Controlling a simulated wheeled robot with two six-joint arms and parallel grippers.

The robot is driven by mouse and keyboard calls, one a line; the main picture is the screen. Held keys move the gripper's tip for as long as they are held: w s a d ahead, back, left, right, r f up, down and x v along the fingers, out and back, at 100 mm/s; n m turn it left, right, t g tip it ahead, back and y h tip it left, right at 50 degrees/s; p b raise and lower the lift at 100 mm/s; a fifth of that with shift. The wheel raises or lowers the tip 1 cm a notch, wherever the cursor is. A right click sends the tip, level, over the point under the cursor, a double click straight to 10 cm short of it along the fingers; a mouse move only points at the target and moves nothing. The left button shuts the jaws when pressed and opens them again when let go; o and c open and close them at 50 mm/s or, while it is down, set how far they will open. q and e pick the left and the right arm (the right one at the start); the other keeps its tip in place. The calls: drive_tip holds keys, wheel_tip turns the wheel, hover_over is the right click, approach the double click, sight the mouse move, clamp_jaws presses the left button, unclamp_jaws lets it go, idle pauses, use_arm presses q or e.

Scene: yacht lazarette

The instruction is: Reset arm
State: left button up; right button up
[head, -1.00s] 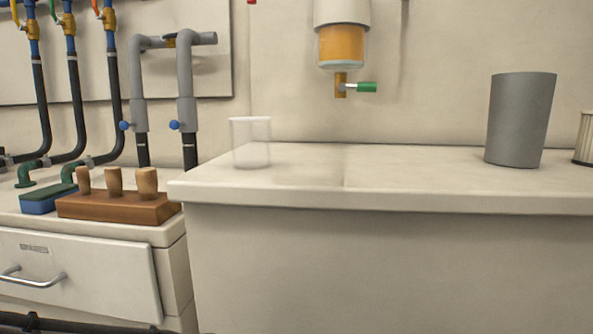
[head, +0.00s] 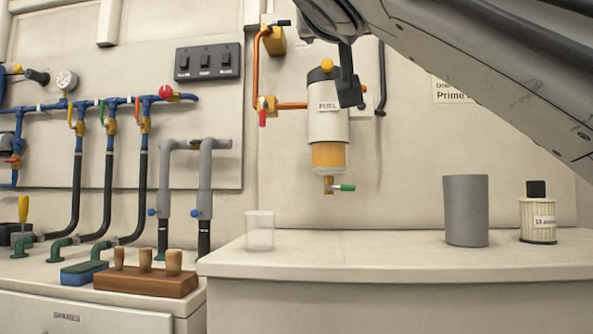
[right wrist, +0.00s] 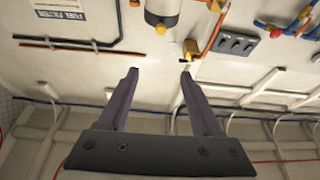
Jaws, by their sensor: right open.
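My right arm comes in from the upper right of the head view, and its dark right gripper (head: 348,85) is raised in front of the fuel filter (head: 327,125). In the right wrist view the two fingers of the right gripper (right wrist: 158,72) stand apart with nothing between them. My left gripper is not in view.
The right counter (head: 400,262) holds a clear cup (head: 260,231), a grey cup (head: 466,210) and a filter cartridge (head: 538,219). The left counter holds a wooden block with pegs (head: 146,284) and a blue-green sponge (head: 84,273). Pipes and a switch panel (head: 208,62) line the wall.

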drive_tip(key=w+a+f+n+g+y+p, duration=0.25)
drive_tip(key=a+f+n+g, duration=0.2)
drive_tip(key=f, duration=0.75)
drive_tip(key=w+a+f+n+g+y+p, duration=0.25)
drive_tip(key=a+f+g+p, duration=0.2)
drive_tip(key=f, duration=0.75)
drive_tip(key=s+d+f+n+g+h+p, duration=0.1)
drive_tip(key=s+f+g+p, duration=0.15)
drive_tip(key=f, duration=0.45)
drive_tip(key=s+d+f+g+p, duration=0.1)
drive_tip(key=s+d+f+g, duration=0.2)
drive_tip(key=f, duration=0.4)
drive_tip(key=s+f+n+g+h+p, duration=0.1)
drive_tip(key=s+f+g, duration=0.2)
drive_tip(key=s+f, duration=0.3)
drive_tip(key=s+d+f+m+g+p, duration=0.1)
drive_tip(key=s+d+f+g+p, duration=0.3)
drive_tip(key=s+f, duration=0.65)
wheel_tip(320, 180, up, 38)
drive_tip(key=s+p, duration=0.1)
drive_tip(key=p, duration=3.6)
drive_tip(key=shift+s+d+g, duration=0.2)
drive_tip(key=shift+d+g, duration=0.1)
drive_tip(key=shift+g, duration=0.05)
